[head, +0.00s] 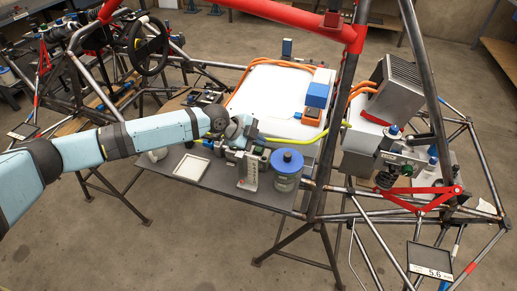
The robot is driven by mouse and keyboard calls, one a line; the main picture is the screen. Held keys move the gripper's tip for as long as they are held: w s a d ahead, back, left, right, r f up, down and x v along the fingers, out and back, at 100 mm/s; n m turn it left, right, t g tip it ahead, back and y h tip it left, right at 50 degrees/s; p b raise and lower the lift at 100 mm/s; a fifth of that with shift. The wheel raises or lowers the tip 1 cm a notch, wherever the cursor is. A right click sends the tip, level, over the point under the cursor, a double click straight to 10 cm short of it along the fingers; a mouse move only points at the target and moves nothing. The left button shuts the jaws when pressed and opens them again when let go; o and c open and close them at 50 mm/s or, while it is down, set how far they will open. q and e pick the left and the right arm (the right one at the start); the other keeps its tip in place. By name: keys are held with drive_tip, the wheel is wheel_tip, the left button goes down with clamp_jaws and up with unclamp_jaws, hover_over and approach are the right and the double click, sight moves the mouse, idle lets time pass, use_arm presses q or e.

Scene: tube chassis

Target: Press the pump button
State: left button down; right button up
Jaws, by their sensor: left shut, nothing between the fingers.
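My left arm reaches in from the left, and my left gripper (250,132) is shut and empty above the middle of the grey work table (215,183). It is over a cluster of small dark parts (237,152) that it partly hides. An upright pale grey piece with small dark marks (249,172) stands just in front of the cluster. I cannot make out which small part is the pump button, or whether the fingertips touch anything. My right gripper is out of view.
A white box (270,92) with orange cables and a blue block (318,94) sit behind the gripper. A white tray (191,168) lies on the table to the left. Red and steel frame tubes (333,120) stand on the right, near a display (429,260).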

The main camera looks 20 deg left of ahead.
sight(258, 150)
use_arm(q)
drive_tip(key=shift+f, duration=0.1)
drive_tip(key=shift+f+b, duration=0.35)
drive_tip(key=shift+f, duration=0.2)
idle(0.4)
drive_tip(key=shift+f+b, duration=0.3)
drive_tip(key=shift+b, duration=0.05)
drive_tip(key=shift+r, duration=0.1)
idle(0.4)
drive_tip(key=shift+r+p, duration=0.55)
drive_tip(key=shift+r, duration=0.25)
drive_tip(key=shift+r+p, duration=1.65)
drive_tip(key=shift+r, duration=0.9)
